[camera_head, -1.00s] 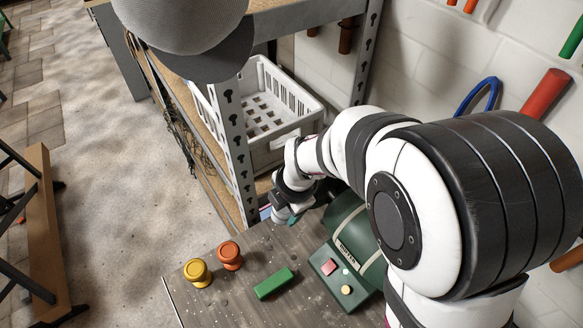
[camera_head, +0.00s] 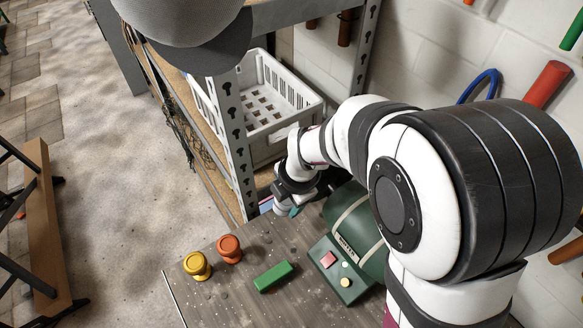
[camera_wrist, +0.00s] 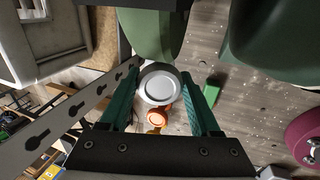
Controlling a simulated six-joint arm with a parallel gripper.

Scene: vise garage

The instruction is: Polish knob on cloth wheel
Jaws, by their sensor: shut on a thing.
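My gripper (camera_wrist: 161,72) is shut on a silver-grey round knob (camera_wrist: 158,86), whose face shows between the teal fingers in the wrist view. A light green rounded piece (camera_wrist: 150,35) lies just past the knob; I cannot tell whether they touch. A magenta wheel (camera_wrist: 303,136) shows at the right edge of the wrist view. In the head view my gripper (camera_head: 285,208) is at the left end of the green polishing machine (camera_head: 350,228), and the held knob is hard to make out. An orange knob (camera_head: 229,248) and a yellow knob (camera_head: 197,264) stand on the bench.
A green bar (camera_head: 273,276) lies on the bench (camera_head: 235,292) before the machine. The machine's base has a red button (camera_head: 327,259) and pale buttons. A metal shelf post (camera_head: 238,150) and a white crate (camera_head: 296,92) stand close behind my gripper.

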